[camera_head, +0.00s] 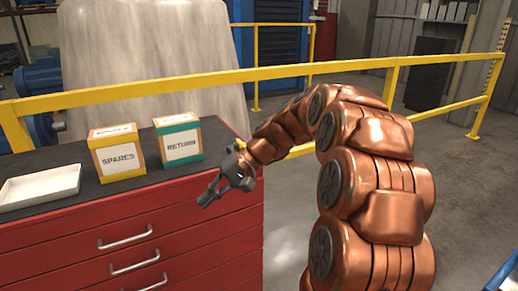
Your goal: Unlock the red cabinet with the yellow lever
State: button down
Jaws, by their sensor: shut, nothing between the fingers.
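The red cabinet (190,240) stands at the left and front, with a dark top and several drawers with silver handles on its front. My gripper (208,197) is shut and empty, its fingers pointing down and left at the cabinet's upper right front edge. I cannot tell whether it touches the cabinet. A small yellow spot (241,144) shows just behind my gripper; I cannot tell whether it is the yellow lever. No lever shows clearly, and my gripper and arm hide part of the cabinet's right end.
On the cabinet top are a white tray (40,204), a yellow SPARES box (117,154) and a green RETURN box (179,140). A yellow railing (190,84) runs behind the cabinet. Bare grey floor (283,225) lies right of the cabinet.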

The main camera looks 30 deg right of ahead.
jog(key=w+d+r+m+t+y, duration=0.1)
jog(key=w+d+t, duration=0.1)
jog(key=w+d, duration=0.35)
jog(key=w+d+r+m+t+y, duration=0.1)
jog(key=w+d+t, duration=0.15)
jog(key=d, duration=0.65)
jog(key=d+m+t+h, duration=0.1)
jog(key=d+t, duration=0.5)
jog(key=d, duration=1.4)
jog(key=shift+s+d+m, duration=0.15)
jog(key=shift+d+m, duration=0.2)
jog(key=shift+m, duration=0.15)
jog(key=shift+f, duration=0.1)
jog(key=s+a+f+p+x, duration=0.1)
jog(key=p+x, duration=0.3)
jog(key=x, duration=0.9)
jog(key=shift+s+a, duration=0.45)
jog(key=shift+a, duration=0.05)
jog(key=shift+a+f+h+b, duration=0.15)
jog(key=shift+h+b, duration=0.25)
jog(key=shift+b, duration=0.5)
